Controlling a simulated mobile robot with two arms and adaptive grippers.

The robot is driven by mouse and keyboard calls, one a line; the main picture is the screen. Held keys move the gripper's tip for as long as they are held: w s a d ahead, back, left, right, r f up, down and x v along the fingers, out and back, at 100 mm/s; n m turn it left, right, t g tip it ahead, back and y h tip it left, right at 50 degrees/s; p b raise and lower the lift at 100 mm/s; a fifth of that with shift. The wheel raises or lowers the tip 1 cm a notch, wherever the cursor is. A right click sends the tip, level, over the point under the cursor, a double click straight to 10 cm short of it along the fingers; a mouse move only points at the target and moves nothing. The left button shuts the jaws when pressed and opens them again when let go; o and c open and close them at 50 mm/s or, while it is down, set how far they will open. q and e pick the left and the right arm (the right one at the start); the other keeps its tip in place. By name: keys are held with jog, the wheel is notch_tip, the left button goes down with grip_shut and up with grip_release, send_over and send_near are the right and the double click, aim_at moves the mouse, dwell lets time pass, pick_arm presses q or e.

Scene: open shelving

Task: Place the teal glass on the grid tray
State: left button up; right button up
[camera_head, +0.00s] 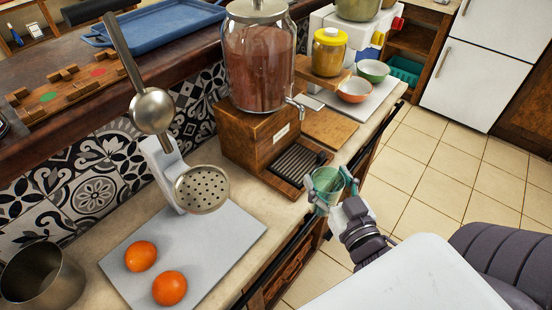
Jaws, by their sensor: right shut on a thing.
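The teal glass (325,199) is see-through and looks roughly upright. My right gripper (329,184) is shut on it, with its fingers around the glass's sides. The glass is at the counter's front edge, just right of and nearer than the grid tray. The grid tray (281,184) is a wooden tray with a dark slatted grid, in front of the drink dispenser's wooden base. A small dark item lies at the grid's right end. My left gripper is not in view.
The drink dispenser (259,65) stands behind the tray, its tap (295,107) above the grid. A citrus press (203,189) stands left, with two oranges (169,288) on a white board (217,252). Bowls (354,90) sit farther back. Open floor lies right.

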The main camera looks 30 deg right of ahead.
jog(key=shift+b+x, duration=0.4)
jog(key=shift+x, duration=0.65)
jog(key=f+p+x, duration=0.1)
jog(key=x, duration=0.4)
jog(key=p+x, duration=0.2)
jog(key=x, duration=0.3)
jog(key=f+p+x, duration=0.1)
jog(key=p+x, duration=0.1)
jog(key=x, duration=0.3)
jog(key=shift+d+f, duration=0.15)
jog(key=shift+f, duration=0.15)
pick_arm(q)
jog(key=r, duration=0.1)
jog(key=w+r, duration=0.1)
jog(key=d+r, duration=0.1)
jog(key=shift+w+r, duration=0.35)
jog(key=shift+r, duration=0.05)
pick_arm(e)
jog(key=shift+w, duration=0.1)
jog(key=shift+f, duration=0.15)
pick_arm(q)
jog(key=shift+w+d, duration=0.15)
pick_arm(e)
jog(key=o, duration=1.4)
